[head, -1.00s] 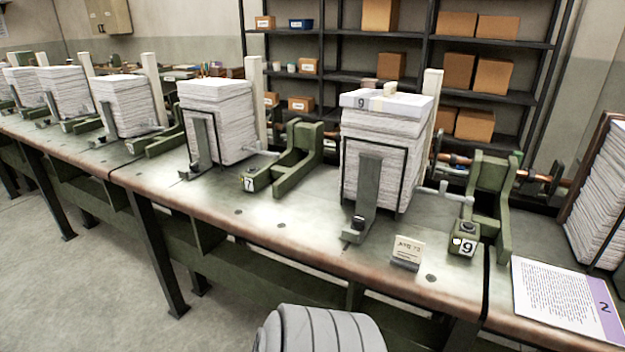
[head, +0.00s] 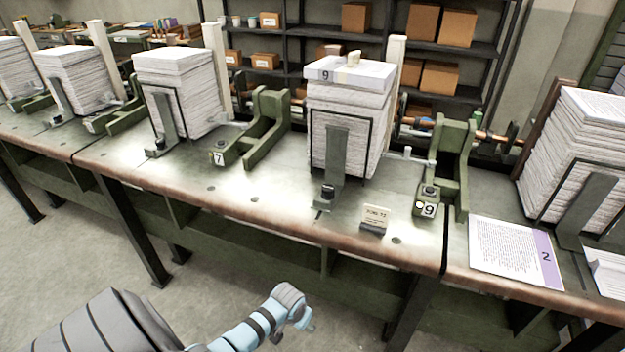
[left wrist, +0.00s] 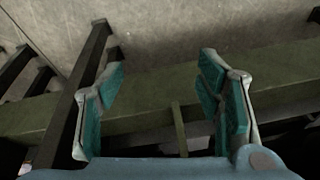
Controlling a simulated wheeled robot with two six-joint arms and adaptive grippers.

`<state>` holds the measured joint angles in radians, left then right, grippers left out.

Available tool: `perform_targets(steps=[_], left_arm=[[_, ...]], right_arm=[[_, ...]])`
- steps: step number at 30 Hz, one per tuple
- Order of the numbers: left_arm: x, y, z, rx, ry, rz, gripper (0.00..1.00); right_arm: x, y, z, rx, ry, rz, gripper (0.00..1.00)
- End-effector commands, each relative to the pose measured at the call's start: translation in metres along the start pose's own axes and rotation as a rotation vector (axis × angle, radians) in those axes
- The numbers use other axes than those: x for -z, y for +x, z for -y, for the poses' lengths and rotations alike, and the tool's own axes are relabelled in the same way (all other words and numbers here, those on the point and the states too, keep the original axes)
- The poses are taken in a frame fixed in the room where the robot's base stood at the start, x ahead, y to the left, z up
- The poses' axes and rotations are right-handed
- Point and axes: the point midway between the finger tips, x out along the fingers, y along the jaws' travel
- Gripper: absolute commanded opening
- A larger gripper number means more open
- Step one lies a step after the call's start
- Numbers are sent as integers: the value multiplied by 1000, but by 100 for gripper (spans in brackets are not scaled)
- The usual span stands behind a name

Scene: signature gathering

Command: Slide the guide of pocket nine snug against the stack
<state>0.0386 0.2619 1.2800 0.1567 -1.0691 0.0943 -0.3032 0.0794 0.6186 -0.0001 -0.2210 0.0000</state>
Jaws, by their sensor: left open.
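Pocket nine's tall paper stack (head: 345,130) stands upright on the bench, topped by a block marked 9 and a small pale object. A dark green upright plate (head: 335,160) on a foot stands at its front face. A green bracket (head: 455,150) with a 9 label (head: 426,209) stands to its right. A grey rod (head: 412,156) spans between stack and bracket. I cannot tell which part is the guide, or whether any touches the stack. My left gripper is open and empty in the left wrist view (left wrist: 160,58), below and in front of the bench. My right gripper is not in view.
The bench's front edge (head: 215,188) and green lower frame lie between my left arm and the pockets. A small sign (head: 375,218) stands before pocket nine. A sheet marked 2 (head: 510,250) and another stack (head: 585,145) are at right. Pocket seven (head: 220,158) is left.

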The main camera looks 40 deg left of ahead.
Motion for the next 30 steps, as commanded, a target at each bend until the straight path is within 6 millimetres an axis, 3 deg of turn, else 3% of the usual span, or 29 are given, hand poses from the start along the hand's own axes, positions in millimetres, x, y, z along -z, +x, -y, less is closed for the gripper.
perform_targets(steps=[1,3,6,9,10,12,14,17,24,30], left_arm=[[69,-83,9,-3,-12,-49,60],[132,-173,18,-4,-26,-83,60],[197,-265,44,3,-88,-111,60],[236,-318,70,-5,-171,-117,60],[242,-327,74,-9,-188,-117,60],[249,-337,80,-15,-211,-116,60],[251,-334,81,-19,-217,-115,60],[252,-314,80,-19,-214,-111,60],[260,-243,78,-20,-214,-111,60],[266,-204,78,-19,-213,-116,60]], right_arm=[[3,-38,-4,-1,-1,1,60],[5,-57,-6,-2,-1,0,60],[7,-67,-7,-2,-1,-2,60],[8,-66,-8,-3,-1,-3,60],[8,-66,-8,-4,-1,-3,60],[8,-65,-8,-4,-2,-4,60],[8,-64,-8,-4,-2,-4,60],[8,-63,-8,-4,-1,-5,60],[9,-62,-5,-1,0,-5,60],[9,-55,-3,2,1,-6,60]])
